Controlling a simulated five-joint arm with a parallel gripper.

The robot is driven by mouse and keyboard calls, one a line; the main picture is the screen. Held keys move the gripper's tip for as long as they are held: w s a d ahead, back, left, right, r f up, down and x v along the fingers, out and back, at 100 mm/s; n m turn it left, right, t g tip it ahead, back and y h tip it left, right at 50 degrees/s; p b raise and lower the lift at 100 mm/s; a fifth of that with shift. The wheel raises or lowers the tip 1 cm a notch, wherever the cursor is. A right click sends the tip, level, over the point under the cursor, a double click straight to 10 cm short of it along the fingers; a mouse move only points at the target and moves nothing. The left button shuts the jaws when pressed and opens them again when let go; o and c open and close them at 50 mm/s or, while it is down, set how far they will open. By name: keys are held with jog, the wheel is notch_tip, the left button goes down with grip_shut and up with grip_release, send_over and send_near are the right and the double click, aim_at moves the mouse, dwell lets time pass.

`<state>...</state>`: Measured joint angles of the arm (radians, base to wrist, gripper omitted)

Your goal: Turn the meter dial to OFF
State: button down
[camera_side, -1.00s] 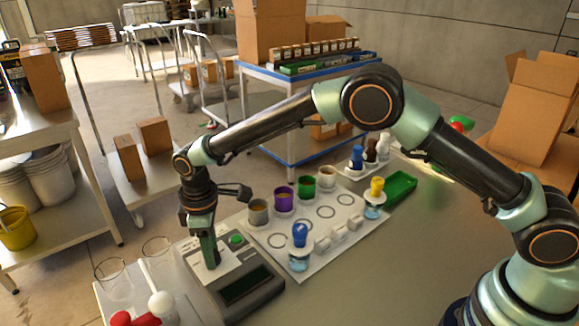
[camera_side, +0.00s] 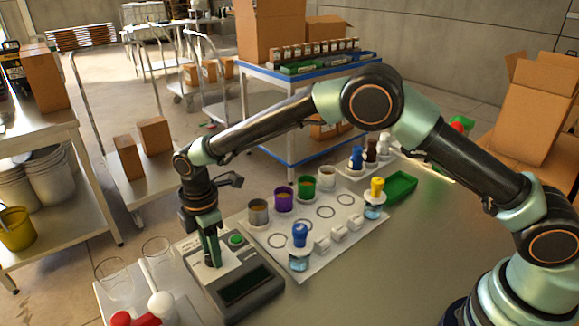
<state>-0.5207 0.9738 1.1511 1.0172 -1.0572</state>
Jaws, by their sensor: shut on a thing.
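The meter (camera_side: 243,290) is a grey box with a dark display, a white top panel and a green button (camera_side: 236,240), near the front left of the table. My gripper (camera_side: 214,262) points down at the meter's white panel, left of the green button. Its fingers are closed together on the dial there. The fingers hide the dial, so I cannot read where it points.
A white mat (camera_side: 280,237) right of the meter carries several cups and a blue-capped bottle (camera_side: 299,250). A green tray (camera_side: 399,187) lies beyond. Glass beakers (camera_side: 115,278) and a red-and-white item (camera_side: 150,311) stand left of the meter.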

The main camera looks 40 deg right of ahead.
jog(key=shift+r, duration=0.1)
dwell(0.3)
jog(key=shift+c, duration=2.2)
grip_release()
notch_tip(320, 180, up, 12)
